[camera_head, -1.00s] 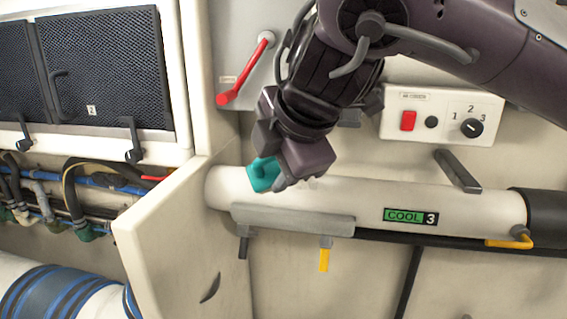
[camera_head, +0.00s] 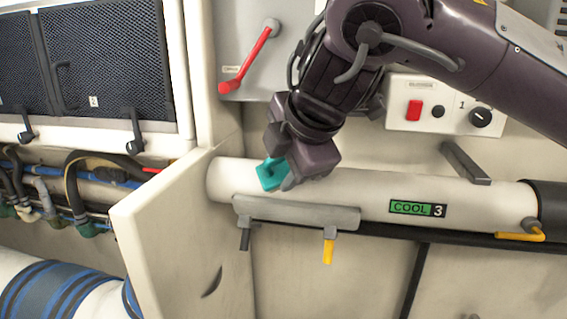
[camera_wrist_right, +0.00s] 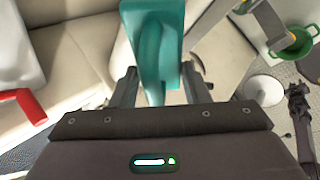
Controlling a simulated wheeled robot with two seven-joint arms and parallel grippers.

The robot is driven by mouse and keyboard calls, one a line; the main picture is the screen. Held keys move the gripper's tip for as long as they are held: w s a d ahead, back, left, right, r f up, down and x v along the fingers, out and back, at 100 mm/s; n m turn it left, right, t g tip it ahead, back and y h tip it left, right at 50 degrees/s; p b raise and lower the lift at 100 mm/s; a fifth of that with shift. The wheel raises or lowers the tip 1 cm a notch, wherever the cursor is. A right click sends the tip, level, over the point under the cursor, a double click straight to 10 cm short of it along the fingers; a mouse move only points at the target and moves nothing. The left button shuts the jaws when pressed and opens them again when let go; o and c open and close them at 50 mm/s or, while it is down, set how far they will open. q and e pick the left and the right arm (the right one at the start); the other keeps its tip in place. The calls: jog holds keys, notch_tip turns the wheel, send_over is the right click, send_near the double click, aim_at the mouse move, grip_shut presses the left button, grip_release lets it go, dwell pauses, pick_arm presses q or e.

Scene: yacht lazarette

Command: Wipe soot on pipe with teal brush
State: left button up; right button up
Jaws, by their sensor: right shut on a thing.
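The pipe (camera_head: 350,197) is white and runs across the head view, with a green "COOL 3" label. My right gripper (camera_head: 284,174) is shut on the teal brush (camera_head: 270,175) near the pipe's left end. The brush overlaps the pipe's upper front in the head view; whether it touches is not clear. In the right wrist view the brush (camera_wrist_right: 152,45) stands between the two dark fingers, its handle toward the palm. No soot can be made out; the gripper and brush hide part of the pipe. My left gripper is not seen.
A grey bracket (camera_head: 300,214) with a yellow tab (camera_head: 328,252) lies along the pipe's lower front. A cream partition (camera_head: 175,215) stands at the pipe's left end. A red lever (camera_head: 248,60) and a switch panel (camera_head: 440,104) are on the wall above.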

jog(key=shift+w+d+f+b, duration=0.15)
jog(key=shift+w+f+b, duration=0.2)
jog(key=shift+w+f, duration=0.35)
dwell(0.5)
jog(key=shift+s, duration=0.1)
